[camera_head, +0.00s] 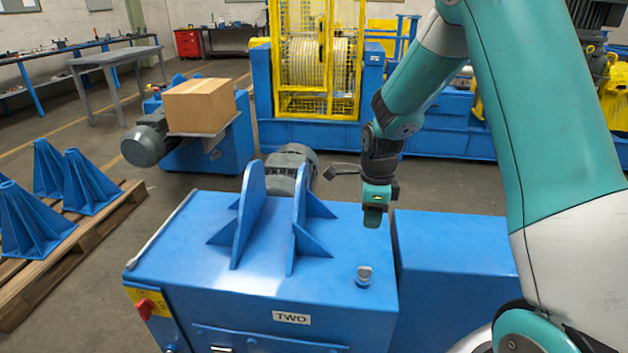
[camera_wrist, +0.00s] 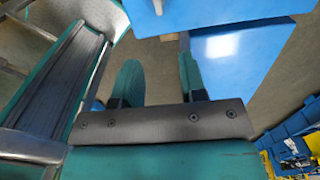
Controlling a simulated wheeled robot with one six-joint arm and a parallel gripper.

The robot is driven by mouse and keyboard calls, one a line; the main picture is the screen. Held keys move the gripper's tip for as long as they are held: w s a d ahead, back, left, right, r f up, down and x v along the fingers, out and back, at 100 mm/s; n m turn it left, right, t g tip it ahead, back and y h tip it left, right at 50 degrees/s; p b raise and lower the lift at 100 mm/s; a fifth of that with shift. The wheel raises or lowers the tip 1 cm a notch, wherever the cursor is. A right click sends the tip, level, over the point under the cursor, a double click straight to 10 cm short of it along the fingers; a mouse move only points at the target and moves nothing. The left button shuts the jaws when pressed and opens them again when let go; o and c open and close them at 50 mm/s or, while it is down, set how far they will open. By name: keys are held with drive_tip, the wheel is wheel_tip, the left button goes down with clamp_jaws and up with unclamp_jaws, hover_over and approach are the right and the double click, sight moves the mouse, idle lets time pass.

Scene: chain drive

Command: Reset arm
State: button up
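My arm comes down from the right in the head view, its upper links teal and white. My gripper (camera_head: 374,212) hangs above the right edge of a blue machine labelled TWO (camera_head: 255,285), with its fingers pointing down. In the wrist view the two teal fingers stand apart, and the gap of my gripper (camera_wrist: 159,72) holds nothing. Grey floor and blue machine surfaces show beyond the fingers. A small metal knob-like part (camera_head: 364,275) stands on the machine's top, below and in front of the gripper.
Two upright blue plates (camera_head: 250,215) with ribs rise from the machine's top, left of the gripper. A grey motor (camera_head: 290,165) sits behind them. A cardboard box (camera_head: 200,105) rests on another machine at the back left. Blue pedestals (camera_head: 85,183) stand on a wooden pallet (camera_head: 95,240).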

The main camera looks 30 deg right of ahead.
drive_tip(key=s+a+r+n+y+p, duration=0.1)
drive_tip(key=s+a+r+n+p, duration=0.1)
drive_tip(key=s+a+r+n, duration=0.4)
drive_tip(key=s+a+r+n+y+p, duration=0.1)
drive_tip(key=s+a+r+n, duration=0.1)
drive_tip(key=a+r+n, duration=0.7)
drive_tip(key=s+a+r+n+y+p, duration=0.1)
drive_tip(key=s+a+r+n, duration=0.2)
drive_tip(key=s+n, duration=0.4)
drive_tip(key=s+a+r+n+y+p, duration=0.1)
drive_tip(key=s+a+r+n, duration=0.2)
drive_tip(key=s+n, duration=0.4)
drive_tip(key=a+n, duration=0.1)
drive_tip(key=n, duration=0.2)
drive_tip(key=shift+s+a+r, duration=0.2)
drive_tip(key=shift+a+r, duration=0.15)
drive_tip(key=shift+a, duration=0.05)
